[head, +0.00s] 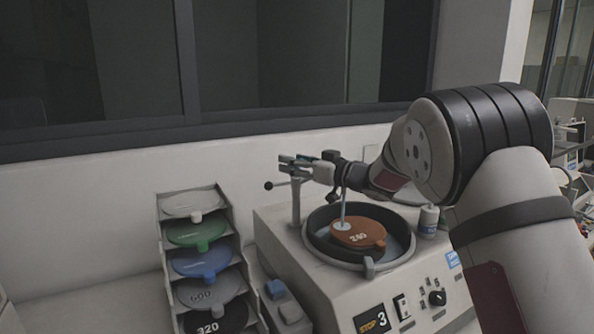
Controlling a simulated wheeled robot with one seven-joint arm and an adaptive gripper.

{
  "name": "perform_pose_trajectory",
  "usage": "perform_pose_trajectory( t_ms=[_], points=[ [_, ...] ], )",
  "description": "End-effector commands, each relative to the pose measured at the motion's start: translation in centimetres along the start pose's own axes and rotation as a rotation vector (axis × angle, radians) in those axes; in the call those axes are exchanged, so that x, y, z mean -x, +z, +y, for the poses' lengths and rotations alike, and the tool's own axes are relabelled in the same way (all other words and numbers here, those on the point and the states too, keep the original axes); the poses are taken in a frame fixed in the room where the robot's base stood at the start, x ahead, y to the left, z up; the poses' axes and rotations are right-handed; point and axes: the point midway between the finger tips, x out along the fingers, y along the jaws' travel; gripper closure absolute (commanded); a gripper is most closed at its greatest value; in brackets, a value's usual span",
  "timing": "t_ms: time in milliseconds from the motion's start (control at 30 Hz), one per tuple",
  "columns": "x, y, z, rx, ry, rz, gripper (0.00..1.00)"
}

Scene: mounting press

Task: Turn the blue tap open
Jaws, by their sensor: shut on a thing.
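The blue tap (287,157) shows only as a small blue strip at the top of the grey post (296,205) on the machine's back left. My gripper (298,166) reaches in from the right and is shut on the tap. Its fingers hide most of the tap, so its exact angle cannot be told. A thin pale column (343,203) stands over the brown disc marked 240 (359,233) and ends in a light spot on it. It looks like water, but the picture is too small to be sure.
The disc sits in a round black-rimmed bowl (322,250) on the machine (290,240). A dark-knobbed lever (268,185) sticks out left of the post. A rack of several discs (165,260) stands left; a wall is behind.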

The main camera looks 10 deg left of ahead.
Motion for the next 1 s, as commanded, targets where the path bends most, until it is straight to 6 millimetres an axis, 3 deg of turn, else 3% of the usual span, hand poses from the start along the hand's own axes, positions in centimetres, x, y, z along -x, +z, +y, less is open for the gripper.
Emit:
perform_pose_trajectory(
  t_ms=[300,800,833,900,1000],
  points=[
    [-0.08,0.09,0.12,0.001,-0.123,0.001,0.79],
    [-0.03,-0.07,-0.01,-0.001,-0.145,0.001,0.79],
    [-0.03,-0.07,-0.01,-0.001,-0.145,0.001,0.47],
    [-0.03,-0.06,-0.01,-0.001,-0.145,0.001,0.31],
    [-0.03,-0.05,-0.01,-0.001,-0.145,0.001,0.30]
  ],
)
